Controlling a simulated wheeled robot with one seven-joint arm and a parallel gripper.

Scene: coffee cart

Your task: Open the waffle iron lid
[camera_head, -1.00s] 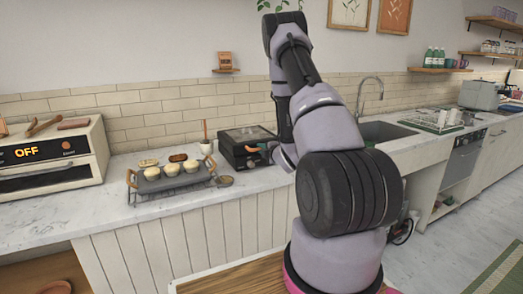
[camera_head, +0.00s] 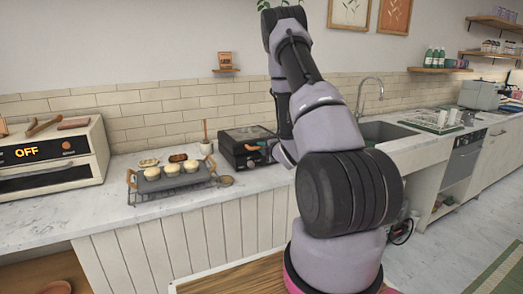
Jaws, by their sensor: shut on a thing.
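The waffle iron (camera_head: 233,151) is a dark box on the counter by the tiled wall. Its black lid (camera_head: 243,133) looks down or nearly so. An orange-brown handle (camera_head: 252,148) shows at its front. My gripper (camera_head: 268,147) is at the right end of this handle, shut on it. My own arm reaches down from the upper right and hides much of the gripper and the iron's right side. The fingertips are too small to make out clearly.
A grey tray (camera_head: 160,185) with side handles holds several pale items left of the iron. A white cup (camera_head: 206,148) with a stick and a small round dish (camera_head: 225,181) stand near it. An oven (camera_head: 48,165) reading OFF is at far left. The sink (camera_head: 385,132) lies right.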

